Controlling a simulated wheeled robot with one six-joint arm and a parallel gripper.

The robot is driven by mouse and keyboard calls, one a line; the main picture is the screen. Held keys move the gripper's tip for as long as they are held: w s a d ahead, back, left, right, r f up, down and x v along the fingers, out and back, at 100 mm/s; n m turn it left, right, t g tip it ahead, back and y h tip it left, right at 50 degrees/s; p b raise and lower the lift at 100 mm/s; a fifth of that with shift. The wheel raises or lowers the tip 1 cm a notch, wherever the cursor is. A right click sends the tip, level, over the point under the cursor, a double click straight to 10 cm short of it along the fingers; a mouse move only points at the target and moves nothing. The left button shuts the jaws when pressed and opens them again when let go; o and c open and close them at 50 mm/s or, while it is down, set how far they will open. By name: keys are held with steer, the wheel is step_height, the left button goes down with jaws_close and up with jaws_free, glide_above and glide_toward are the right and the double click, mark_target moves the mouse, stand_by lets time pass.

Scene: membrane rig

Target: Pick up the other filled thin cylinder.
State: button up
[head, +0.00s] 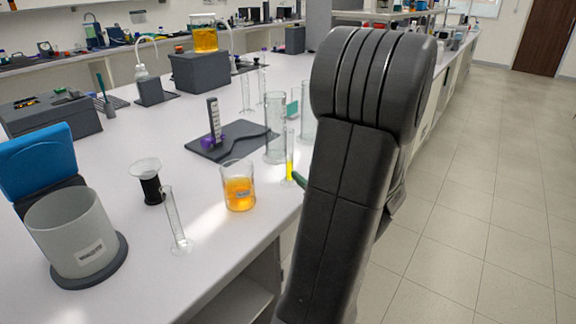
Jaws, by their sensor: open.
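A thin glass cylinder (289,168) with yellow liquid in its lower part stands upright near the table's right edge, just left of my arm. Another thin cylinder (172,215) stands upright at the front of the table and looks empty. Two more thin clear cylinders (245,92) stand farther back, and I cannot make out any liquid in them. My gripper is not visible; my dark arm fills the centre right and hides what is behind it. A small dark green piece (299,179) shows at the arm's left edge, and I cannot tell what it is.
A beaker of orange liquid (238,190) stands left of the yellow-filled cylinder. Wider glass cylinders (275,140) stand just behind it, near a dark plate (205,147) with a stand. A grey bin (75,235) is front left.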

mark_target(292, 162)
steer(key=x, duration=0.8)
steer(key=shift+w+a+p, duration=0.15)
steer(key=shift+a+p, duration=0.05)
steer(key=shift+p, duration=0.1)
steer(key=shift+c, duration=0.2)
jaws_close()
